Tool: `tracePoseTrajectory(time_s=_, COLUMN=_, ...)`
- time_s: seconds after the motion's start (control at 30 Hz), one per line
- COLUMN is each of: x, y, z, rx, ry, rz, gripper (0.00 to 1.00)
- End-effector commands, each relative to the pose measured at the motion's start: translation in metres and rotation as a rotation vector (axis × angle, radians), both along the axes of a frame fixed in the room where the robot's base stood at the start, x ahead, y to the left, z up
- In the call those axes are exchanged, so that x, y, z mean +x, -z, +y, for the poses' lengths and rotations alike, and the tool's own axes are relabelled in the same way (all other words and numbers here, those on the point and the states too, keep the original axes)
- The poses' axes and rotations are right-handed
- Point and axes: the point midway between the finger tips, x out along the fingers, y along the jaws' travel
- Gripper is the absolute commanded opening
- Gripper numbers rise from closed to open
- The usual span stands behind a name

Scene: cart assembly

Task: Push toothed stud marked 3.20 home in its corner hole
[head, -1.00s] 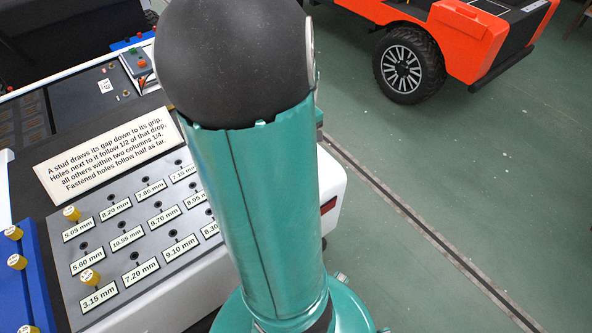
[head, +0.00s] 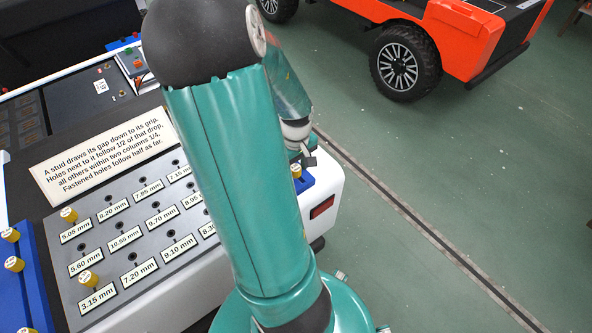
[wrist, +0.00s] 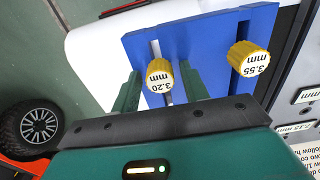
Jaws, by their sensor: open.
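The toothed stud marked 3.20 (wrist: 159,76) is yellow with a white label and stands in a slot of a blue rack (wrist: 207,38). My gripper (wrist: 161,72) is open, with one green finger on each side of this stud in the wrist view. I see no finger clearly touching it. In the head view, my gripper (head: 306,158) is at the blue rack on the cart's right end, near a yellow stud (head: 296,171). The grey hole panel (head: 150,262) has labelled holes; studs stand at 5.05 mm (head: 68,214) and 3.15 mm (head: 88,279). My arm hides its right part.
A stud marked 3.55 (wrist: 250,58) stands beside the 3.20 stud in the same rack. Another blue rack (head: 35,290) with yellow studs is at the left. A text sign (head: 103,157) lies behind the panel. An orange vehicle (head: 450,40) stands beyond open green floor.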

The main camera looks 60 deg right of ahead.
Motion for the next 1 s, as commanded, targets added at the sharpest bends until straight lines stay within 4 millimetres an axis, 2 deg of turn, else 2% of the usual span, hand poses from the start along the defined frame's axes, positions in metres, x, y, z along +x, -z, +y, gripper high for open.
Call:
tracePoseTrajectory(time_s=0.07, x=0.0, y=0.0, z=0.0, rx=0.0, ry=0.0, rz=0.0, gripper=0.45)
tracePoseTrajectory(time_s=0.1, x=0.0, y=0.0, z=0.0, rx=0.0, ry=0.0, rz=0.0, gripper=0.41)
tracePoseTrajectory(time_s=0.27, x=0.0, y=0.0, z=0.0, rx=0.0, ry=0.0, rz=0.0, gripper=0.09)
tracePoseTrajectory(time_s=0.3, x=0.0, y=0.0, z=0.0, rx=0.0, ry=0.0, rz=0.0, gripper=0.06)
tracePoseTrajectory(time_s=0.5, x=0.001, y=-0.003, z=0.0, rx=-0.002, ry=-0.001, rz=-0.001, gripper=0.06)
tracePoseTrajectory(time_s=0.8, x=0.001, y=-0.035, z=0.0, rx=-0.003, ry=-0.002, rz=-0.004, gripper=0.06)
tracePoseTrajectory(time_s=1.0, x=0.0, y=-0.044, z=0.0, rx=0.0, ry=0.0, rz=-0.001, gripper=0.06)
